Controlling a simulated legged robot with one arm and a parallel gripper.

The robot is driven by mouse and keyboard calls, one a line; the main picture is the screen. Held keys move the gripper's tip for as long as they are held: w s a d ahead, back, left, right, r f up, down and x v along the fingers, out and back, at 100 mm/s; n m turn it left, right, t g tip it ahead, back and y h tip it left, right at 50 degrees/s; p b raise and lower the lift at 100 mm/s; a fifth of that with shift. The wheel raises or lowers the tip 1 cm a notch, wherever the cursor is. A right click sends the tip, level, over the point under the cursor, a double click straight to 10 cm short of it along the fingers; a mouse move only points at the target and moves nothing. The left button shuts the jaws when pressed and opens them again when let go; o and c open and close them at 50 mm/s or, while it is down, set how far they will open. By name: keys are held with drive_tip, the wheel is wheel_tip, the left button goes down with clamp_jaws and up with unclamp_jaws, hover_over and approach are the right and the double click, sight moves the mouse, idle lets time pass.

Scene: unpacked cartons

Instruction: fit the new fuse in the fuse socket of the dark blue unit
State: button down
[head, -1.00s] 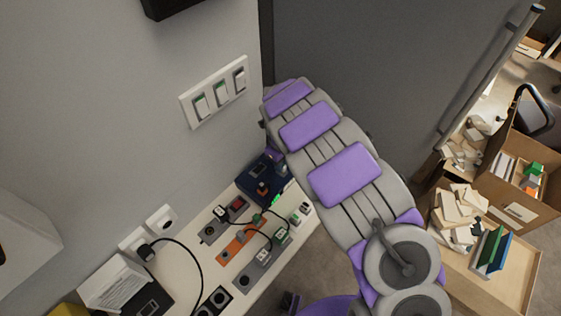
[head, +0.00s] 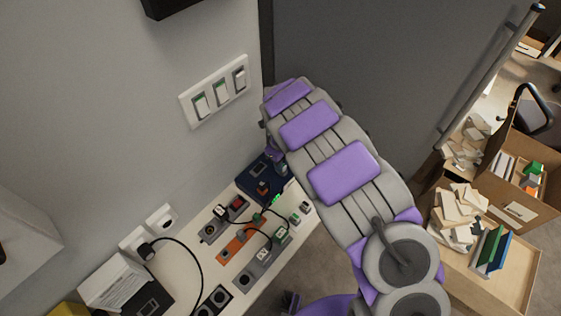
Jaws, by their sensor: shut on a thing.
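The dark blue unit (head: 250,183) stands at the far end of the pale bench, against the wall. A dark part with an orange-red top (head: 263,187) stands on it. My gripper (head: 281,168) is at the unit's back right part, low over it and largely covered by my own arm. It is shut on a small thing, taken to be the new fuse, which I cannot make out. The fuse socket is hidden or too small to tell, so I cannot tell whether the fuse touches it.
On the bench (head: 190,270) are a grey socket block with a red switch (head: 237,203), an orange strip (head: 236,245), black cables and plugs. A wall switch panel (head: 214,92) is above. Cartons with loose pieces (head: 515,185) stand at the right.

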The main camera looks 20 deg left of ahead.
drive_tip(key=shift+f, duration=0.15)
drive_tip(key=c, duration=1)
unclamp_jaws()
drive_tip(key=shift+c, duration=0.2)
